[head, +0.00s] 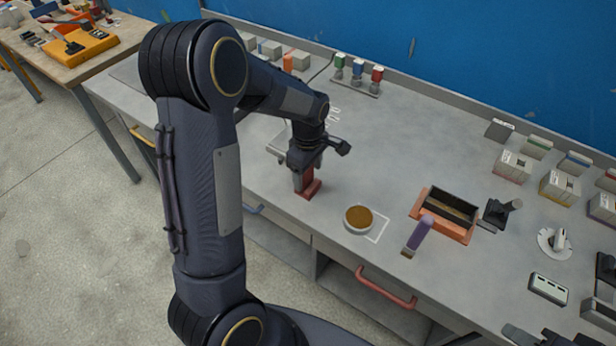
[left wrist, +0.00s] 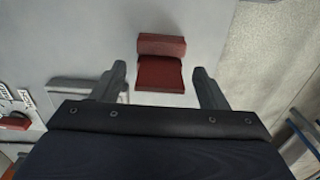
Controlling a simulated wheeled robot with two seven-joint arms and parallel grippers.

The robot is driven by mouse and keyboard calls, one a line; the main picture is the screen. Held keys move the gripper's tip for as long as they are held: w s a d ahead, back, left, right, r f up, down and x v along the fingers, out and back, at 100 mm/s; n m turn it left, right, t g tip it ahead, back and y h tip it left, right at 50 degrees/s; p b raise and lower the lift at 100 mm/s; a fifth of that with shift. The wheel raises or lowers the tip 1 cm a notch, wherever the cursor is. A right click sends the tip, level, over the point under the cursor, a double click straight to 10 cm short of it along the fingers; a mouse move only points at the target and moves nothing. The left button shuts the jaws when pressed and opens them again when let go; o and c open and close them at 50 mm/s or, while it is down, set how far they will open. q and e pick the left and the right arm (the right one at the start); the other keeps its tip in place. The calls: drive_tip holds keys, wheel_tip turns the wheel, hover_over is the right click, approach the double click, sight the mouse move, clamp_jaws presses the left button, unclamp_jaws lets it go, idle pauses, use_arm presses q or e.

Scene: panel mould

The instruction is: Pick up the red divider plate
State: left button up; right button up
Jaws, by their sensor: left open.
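The red divider plate (head: 311,186) is on the grey bench top near its front edge, below my left gripper (head: 306,172) in the head view. In the left wrist view the red divider plate (left wrist: 161,67) shows as a darker red face with a lighter red block along its far side. My left gripper (left wrist: 161,83) is open there, with one finger to each side of the plate's near end. Gaps show between the fingers and the plate. My left gripper and arm hide part of the plate in the head view.
A round dish of brown material (head: 358,218) stands to the right, with an orange-red box mould (head: 446,229) and a purple-handled tool (head: 418,235) beyond it. Several small boxes and bottles line the back. The bench between is mostly clear.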

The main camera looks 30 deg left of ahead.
use_arm(q)
drive_tip(key=c, duration=1.1)
drive_tip(key=shift+r, duration=0.15)
